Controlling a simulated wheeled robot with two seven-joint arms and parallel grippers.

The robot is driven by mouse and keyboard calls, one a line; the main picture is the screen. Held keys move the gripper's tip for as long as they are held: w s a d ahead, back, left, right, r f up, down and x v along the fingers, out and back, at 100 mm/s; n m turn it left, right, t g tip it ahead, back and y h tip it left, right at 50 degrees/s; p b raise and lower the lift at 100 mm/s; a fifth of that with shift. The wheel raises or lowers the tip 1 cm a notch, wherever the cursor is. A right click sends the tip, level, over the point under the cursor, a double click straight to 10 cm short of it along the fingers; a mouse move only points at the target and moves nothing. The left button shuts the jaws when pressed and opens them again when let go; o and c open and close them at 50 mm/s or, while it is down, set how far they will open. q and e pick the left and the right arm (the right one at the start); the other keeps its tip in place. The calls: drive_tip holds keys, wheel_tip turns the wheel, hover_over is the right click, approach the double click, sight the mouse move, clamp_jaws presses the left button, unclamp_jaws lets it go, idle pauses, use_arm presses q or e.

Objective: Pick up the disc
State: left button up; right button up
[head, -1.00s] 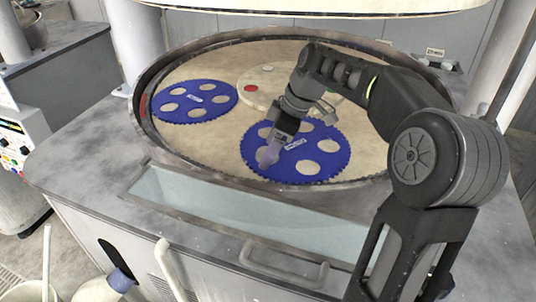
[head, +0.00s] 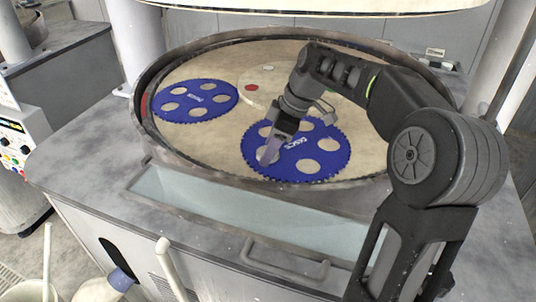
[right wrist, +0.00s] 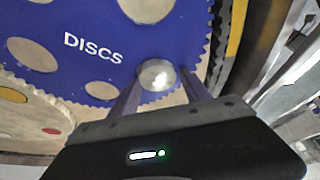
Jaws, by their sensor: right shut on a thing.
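A small, round, shiny pale disc (right wrist: 157,74) sits between the fingers of my right gripper (right wrist: 160,88) in the right wrist view. The fingers are shut on it, one at each side. In the head view my right gripper (head: 267,155) points down at the left part of the near blue toothed carrier (head: 297,168). The carrier, marked DISCS, has several round holes. The disc shows against the carrier; whether it is clear of its hole I cannot tell. My left gripper is not in view.
A second blue toothed carrier (head: 196,100) lies at the left of the beige platen (head: 200,68). A raised metal rim (head: 215,178) surrounds the platen. A pale round centre piece (head: 258,97) with a red spot lies behind. A pale upper plate (head: 320,6) hangs above.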

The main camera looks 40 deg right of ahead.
sight(263, 150)
drive_tip(key=shift+d+f, duration=0.15)
drive_tip(key=shift+f, duration=0.25)
drive_tip(key=c, duration=0.5)
drive_tip(key=shift+r, duration=0.1)
drive_tip(key=shift+w+d+r, duration=0.1)
drive_tip(key=shift+w+r, duration=0.05)
drive_tip(key=shift+r, duration=0.45)
wheel_tip(263, 150, up, 2)
drive_tip(key=shift+r+b, duration=0.2)
drive_tip(key=shift+b, duration=0.2)
drive_tip(key=s+d+b, duration=0.1)
drive_tip(key=s+d, duration=0.5)
drive_tip(key=shift+s+b, duration=0.15)
drive_tip(key=shift+b, duration=0.15)
drive_tip(key=s+d+p, duration=0.3)
drive_tip(key=s+d, duration=0.3)
drive_tip(key=shift+s+r, duration=0.15)
drive_tip(key=shift+s+d, duration=0.2)
